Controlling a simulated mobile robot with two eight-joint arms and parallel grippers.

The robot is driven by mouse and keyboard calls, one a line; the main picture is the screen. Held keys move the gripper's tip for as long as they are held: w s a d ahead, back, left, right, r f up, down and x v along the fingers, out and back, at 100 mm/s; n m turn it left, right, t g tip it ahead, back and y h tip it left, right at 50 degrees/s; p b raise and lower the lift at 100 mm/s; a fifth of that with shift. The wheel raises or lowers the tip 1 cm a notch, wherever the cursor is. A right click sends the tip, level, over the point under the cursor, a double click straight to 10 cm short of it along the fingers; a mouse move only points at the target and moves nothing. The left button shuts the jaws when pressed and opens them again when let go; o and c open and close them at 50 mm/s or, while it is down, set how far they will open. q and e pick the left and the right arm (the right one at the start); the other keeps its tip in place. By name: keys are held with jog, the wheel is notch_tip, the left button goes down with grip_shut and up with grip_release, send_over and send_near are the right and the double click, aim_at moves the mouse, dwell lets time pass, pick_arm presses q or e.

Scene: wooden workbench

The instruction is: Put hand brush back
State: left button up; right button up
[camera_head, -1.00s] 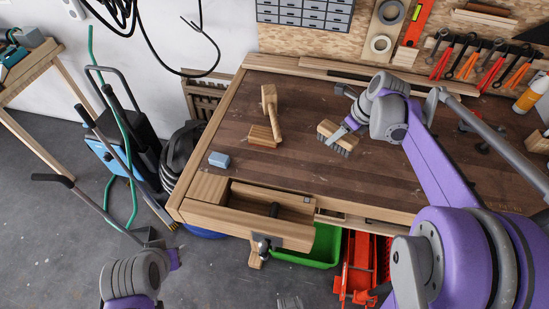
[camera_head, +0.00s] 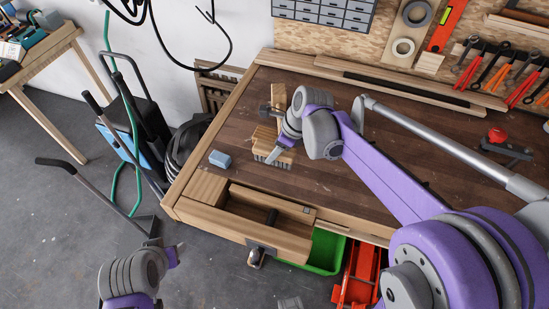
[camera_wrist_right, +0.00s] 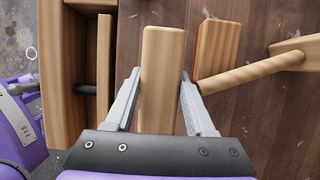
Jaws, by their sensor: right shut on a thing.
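The hand brush, a wooden block with dark bristles, shows in the head view (camera_head: 268,160) above the left part of the workbench. My right gripper (camera_head: 274,154) is shut on it. In the right wrist view the brush's pale wooden back (camera_wrist_right: 161,65) sits between the two fingers (camera_wrist_right: 160,100). Its bristles are hidden there.
A wooden mallet (camera_wrist_right: 250,75) and an orange-edged wooden block (camera_wrist_right: 215,50) lie right beside the brush. A red-knobbed tool (camera_head: 497,136) is at the right. The bench middle is mostly clear beyond my arm.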

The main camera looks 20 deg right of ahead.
jog(key=shift+f, duration=1.95)
jog(key=shift+f, duration=0.2)
jog(key=o, duration=1.3)
jog(key=shift+r, duration=0.15)
